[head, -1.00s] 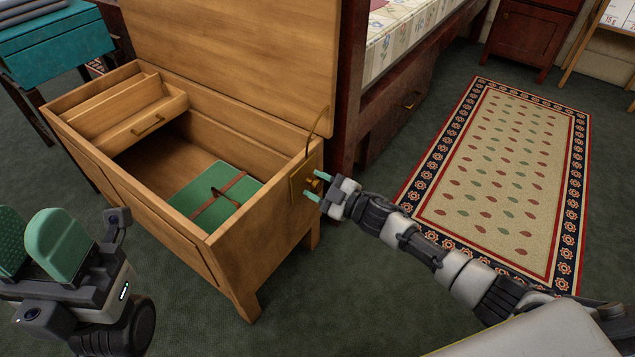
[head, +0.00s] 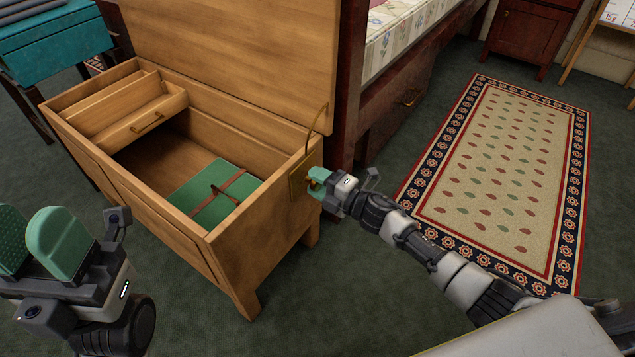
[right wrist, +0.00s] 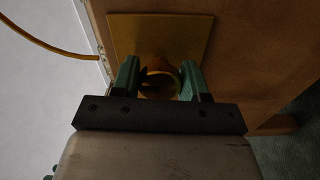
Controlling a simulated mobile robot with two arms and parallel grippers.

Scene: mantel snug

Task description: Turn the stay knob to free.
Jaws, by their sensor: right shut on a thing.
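The brass stay knob (right wrist: 161,84) sits on a square brass plate (right wrist: 132,35) on the chest's right end. In the head view the plate (head: 297,187) shows, but the knob is mostly hidden by my fingers. My right gripper (head: 317,181) is at the knob; in the right wrist view its green fingers (right wrist: 160,80) stand on either side of it, shut on it. A thin curved brass stay (head: 318,120) runs from the chest's end up to the raised lid (head: 230,50). My left gripper (head: 32,242) is open and empty at the lower left.
The wooden chest (head: 160,215) holds a sliding tray (head: 140,122) and a strapped green book or case (head: 205,205). A dark bed frame (head: 350,90) stands close behind the plate. A patterned rug (head: 495,180) lies to the right. A teal-topped stand (head: 50,45) is at the left.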

